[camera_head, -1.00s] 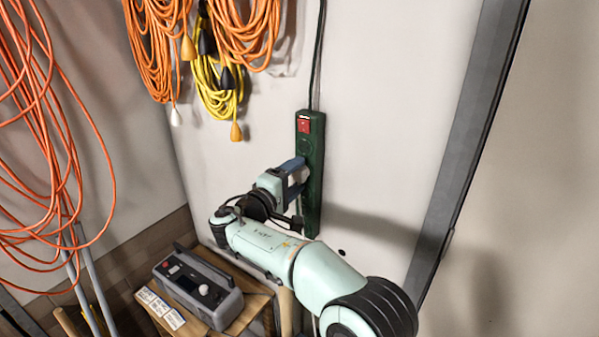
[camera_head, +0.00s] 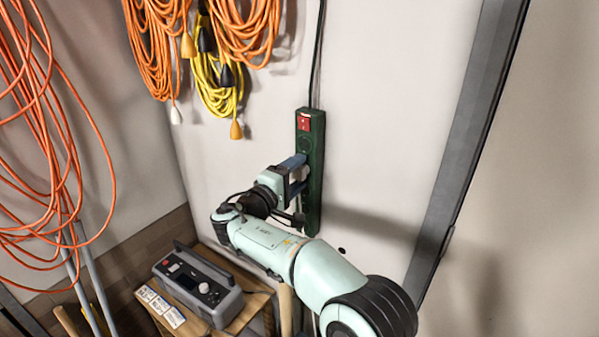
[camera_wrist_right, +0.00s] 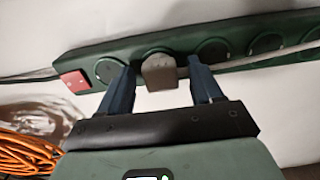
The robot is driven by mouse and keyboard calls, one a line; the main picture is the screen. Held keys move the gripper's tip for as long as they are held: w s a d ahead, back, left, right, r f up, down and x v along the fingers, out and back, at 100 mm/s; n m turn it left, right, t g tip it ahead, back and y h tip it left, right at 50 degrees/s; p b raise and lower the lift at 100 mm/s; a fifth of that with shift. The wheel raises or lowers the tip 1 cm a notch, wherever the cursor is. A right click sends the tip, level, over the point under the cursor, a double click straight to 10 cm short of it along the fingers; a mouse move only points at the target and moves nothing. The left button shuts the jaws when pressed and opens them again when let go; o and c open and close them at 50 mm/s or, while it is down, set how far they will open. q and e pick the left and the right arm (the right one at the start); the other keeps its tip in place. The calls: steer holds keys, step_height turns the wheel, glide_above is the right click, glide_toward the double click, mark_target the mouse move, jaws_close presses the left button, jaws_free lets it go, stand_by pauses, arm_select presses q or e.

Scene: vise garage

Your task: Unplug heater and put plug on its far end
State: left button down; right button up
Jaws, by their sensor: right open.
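A dark green power strip (camera_head: 313,150) is fixed upright on the wall, with a red switch at its upper end. In the head view the right gripper (camera_head: 296,173) is at the middle of the strip and partly hides the plug. A grey cable (camera_wrist_right: 270,58) runs along the strip in the wrist view. No heater is recognisable. My left gripper is not in view.
Orange cords (camera_head: 150,50) and a yellow cord (camera_head: 215,85) hang on the wall at upper left. A grey device (camera_head: 198,285) with knobs stands on a wooden surface (camera_head: 240,318) below. A dark metal post (camera_head: 465,150) stands to the right; bare wall lies between.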

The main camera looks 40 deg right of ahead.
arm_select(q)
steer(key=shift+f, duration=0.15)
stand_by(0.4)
arm_select(e)
steer(key=shift+c, duration=0.3)
jaws_close()
steer(key=shift+a+f, duration=0.1)
steer(key=shift+a, duration=0.2)
steer(key=shift+s+a+b, duration=0.25)
steer(key=shift+a+b, duration=0.15)
steer(key=shift+a, duration=0.1)
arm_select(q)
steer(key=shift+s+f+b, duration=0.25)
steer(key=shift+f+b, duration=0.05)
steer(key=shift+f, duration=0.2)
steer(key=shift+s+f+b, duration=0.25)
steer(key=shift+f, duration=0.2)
arm_select(e)
steer(key=shift+v, duration=2.15)
